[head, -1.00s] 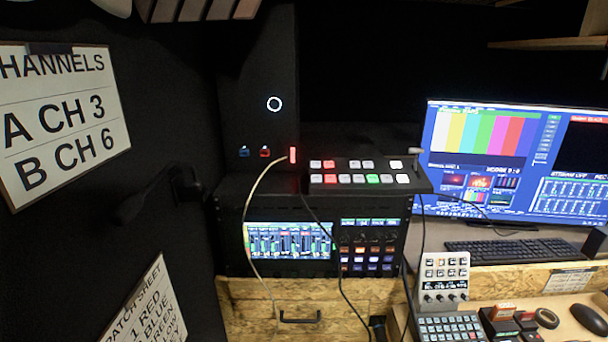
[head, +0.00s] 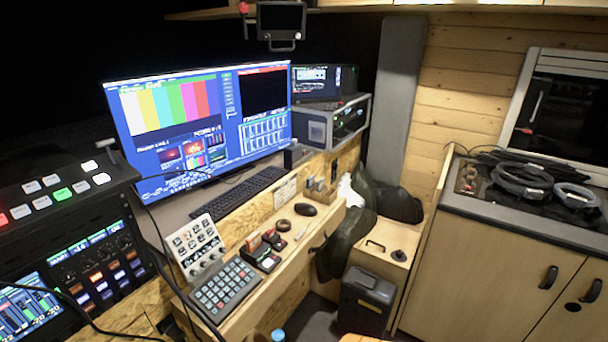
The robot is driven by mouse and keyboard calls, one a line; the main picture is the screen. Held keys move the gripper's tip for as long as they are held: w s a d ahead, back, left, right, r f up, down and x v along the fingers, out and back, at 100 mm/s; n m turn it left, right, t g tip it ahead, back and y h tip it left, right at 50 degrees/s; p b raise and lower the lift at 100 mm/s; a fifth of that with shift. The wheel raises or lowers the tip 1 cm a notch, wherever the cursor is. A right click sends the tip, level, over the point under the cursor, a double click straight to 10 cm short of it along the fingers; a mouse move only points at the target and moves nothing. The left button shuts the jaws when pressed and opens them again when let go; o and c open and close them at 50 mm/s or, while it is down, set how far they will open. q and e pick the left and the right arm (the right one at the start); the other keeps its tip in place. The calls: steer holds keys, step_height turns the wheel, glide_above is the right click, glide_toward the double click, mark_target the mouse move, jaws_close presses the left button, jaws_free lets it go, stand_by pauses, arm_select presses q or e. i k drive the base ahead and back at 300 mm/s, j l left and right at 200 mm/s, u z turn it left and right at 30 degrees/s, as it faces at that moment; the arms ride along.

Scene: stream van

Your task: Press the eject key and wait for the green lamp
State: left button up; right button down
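I cannot make out which key is the eject key, and no lamp is clearly marked as the green lamp. A switcher panel (head: 60,205) at the left has white, red and one green lit button (head: 62,194). A small white key panel (head: 194,246) stands tilted on the desk. A dark keypad (head: 226,288) with several grey keys lies in front of it. Small black card devices with red tops (head: 262,248) sit to the right of the keypad. Neither of my grippers shows in the head view.
A large monitor (head: 200,115) with colour bars stands behind a black keyboard (head: 238,192). A mouse (head: 305,210) lies on the wooden desk. A black bin (head: 366,298) stands on the floor. Cable coils (head: 522,180) lie on the counter at the right.

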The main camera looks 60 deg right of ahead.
mark_target(268, 261)
steer(key=z, duration=1.7)
